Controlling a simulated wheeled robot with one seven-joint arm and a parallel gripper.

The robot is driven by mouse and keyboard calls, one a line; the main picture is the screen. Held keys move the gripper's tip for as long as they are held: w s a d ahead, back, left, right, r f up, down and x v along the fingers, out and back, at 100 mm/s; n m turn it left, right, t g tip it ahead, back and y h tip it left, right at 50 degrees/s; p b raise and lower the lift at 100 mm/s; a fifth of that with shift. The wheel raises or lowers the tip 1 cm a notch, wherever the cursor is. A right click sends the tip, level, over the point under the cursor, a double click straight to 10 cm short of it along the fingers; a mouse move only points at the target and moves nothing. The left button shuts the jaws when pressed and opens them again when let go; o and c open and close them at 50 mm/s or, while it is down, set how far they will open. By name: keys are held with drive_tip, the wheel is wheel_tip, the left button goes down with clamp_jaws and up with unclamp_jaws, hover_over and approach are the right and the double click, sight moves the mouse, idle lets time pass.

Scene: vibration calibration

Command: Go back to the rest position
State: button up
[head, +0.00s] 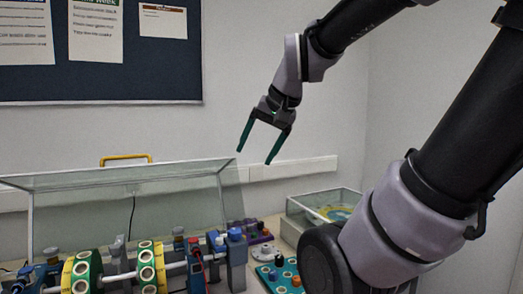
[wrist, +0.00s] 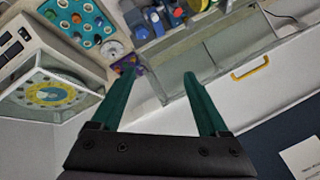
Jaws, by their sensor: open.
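My gripper (head: 261,146) hangs open and empty in the air, well above the bench, with its two green fingers pointing down and spread apart. In the wrist view the fingers (wrist: 160,75) reach up the picture with a wide gap and nothing between them. My arm comes in from the upper right in the head view. The gripper is apart from everything on the bench.
A clear guard box (head: 130,180) with a yellow handle (head: 126,158) stands behind a shaft rig with yellow-green discs (head: 147,266). A teal peg board (head: 279,279) and a glass-topped case (head: 326,209) lie to the right. A notice board (head: 100,70) hangs behind.

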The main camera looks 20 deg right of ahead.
drive_tip(key=shift+s+n, duration=0.8)
drive_tip(key=shift+s, duration=0.5)
